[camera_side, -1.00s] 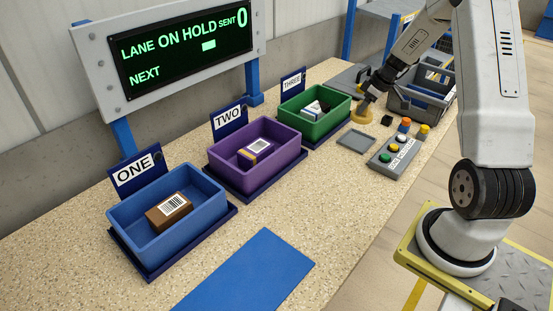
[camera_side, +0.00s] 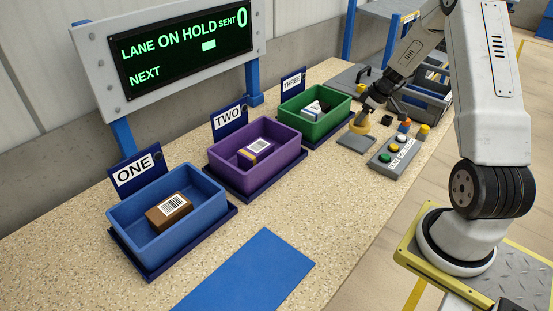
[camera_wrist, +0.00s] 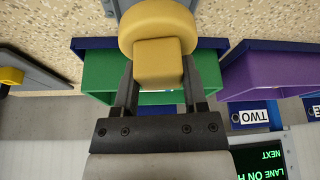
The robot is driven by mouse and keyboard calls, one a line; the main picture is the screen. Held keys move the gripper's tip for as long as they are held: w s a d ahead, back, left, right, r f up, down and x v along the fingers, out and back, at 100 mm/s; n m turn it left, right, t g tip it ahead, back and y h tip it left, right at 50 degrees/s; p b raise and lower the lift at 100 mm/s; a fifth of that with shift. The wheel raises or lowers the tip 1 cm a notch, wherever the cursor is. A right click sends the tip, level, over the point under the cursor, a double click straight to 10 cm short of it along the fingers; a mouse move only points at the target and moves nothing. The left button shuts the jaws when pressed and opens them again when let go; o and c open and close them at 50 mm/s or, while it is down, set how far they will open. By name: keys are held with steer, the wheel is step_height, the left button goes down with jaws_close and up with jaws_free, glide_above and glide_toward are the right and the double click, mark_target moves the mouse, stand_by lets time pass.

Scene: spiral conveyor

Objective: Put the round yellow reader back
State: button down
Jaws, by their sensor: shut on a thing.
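The round yellow reader (camera_side: 358,126) is held in my gripper (camera_side: 366,111) just over the small grey square pad (camera_side: 356,142). I cannot tell whether its underside touches the pad. In the wrist view, the reader (camera_wrist: 157,20) is a round yellow disc with a square block on it. My gripper (camera_wrist: 158,66) is shut on that block, one finger on each side. Part of a grey plate (camera_wrist: 113,6) shows behind the reader there.
A blue bin (camera_side: 137,230), purple bin (camera_side: 228,160) and green bin (camera_side: 290,107) stand in a row, each with an item inside. A button box (camera_side: 385,158) is right of the pad. A blue mat (camera_side: 245,272) lies in front. The display (camera_side: 185,45) reads LANE ON HOLD, SENT 0.

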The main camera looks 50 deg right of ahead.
mark_target(360, 125)
steer(key=shift+f, duration=1.9)
steer(key=shift+f, duration=0.7)
steer(key=shift+c, duration=0.3)
jaws_free()
steer(key=shift+r, duration=0.1)
steer(key=shift+v, duration=3.8)
